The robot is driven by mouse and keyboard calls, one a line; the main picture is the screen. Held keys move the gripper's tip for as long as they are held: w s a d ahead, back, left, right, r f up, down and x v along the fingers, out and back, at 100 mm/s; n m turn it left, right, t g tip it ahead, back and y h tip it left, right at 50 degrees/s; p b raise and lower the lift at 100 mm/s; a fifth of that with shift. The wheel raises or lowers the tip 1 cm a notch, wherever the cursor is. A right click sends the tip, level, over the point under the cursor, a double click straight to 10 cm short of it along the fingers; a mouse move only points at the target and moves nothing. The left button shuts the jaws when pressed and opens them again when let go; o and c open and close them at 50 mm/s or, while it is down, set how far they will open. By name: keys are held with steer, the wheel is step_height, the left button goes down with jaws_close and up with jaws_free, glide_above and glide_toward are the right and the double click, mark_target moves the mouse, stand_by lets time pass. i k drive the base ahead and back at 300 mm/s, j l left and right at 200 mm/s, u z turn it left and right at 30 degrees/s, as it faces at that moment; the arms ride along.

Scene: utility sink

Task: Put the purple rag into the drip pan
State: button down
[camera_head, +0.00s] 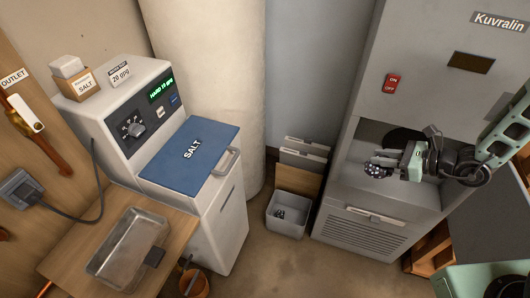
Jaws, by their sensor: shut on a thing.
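My gripper (393,166) is at the right, in front of the open recess of the grey Kuvralin machine. It is shut on a small dark bundle with white spots (378,170). The bundle looks like a crumpled rag, but it is too small and dark to tell whether it is purple. A shallow metal pan (122,250), which looks like the drip pan, lies on the wooden bench at the lower left. It looks empty and is far from my gripper. A dark clip or block overlaps its right edge.
A grey bin (286,226) on the floor holds another dark, spotted piece. The white softener unit with its blue SALT lid (190,150) stands between the pan and the grey machine (375,228). An orange bucket (195,287) stands beside the bench (172,240). Floor is clear at lower middle.

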mark_target(135, 252)
steer(key=i+j+u, duration=0.1)
steer(key=u, duration=1.5)
steer(key=l+u, duration=0.15)
steer(key=u, duration=0.2)
steer(key=i+l+u, duration=0.1)
steer(key=u, duration=0.25)
steer(key=l, duration=0.75)
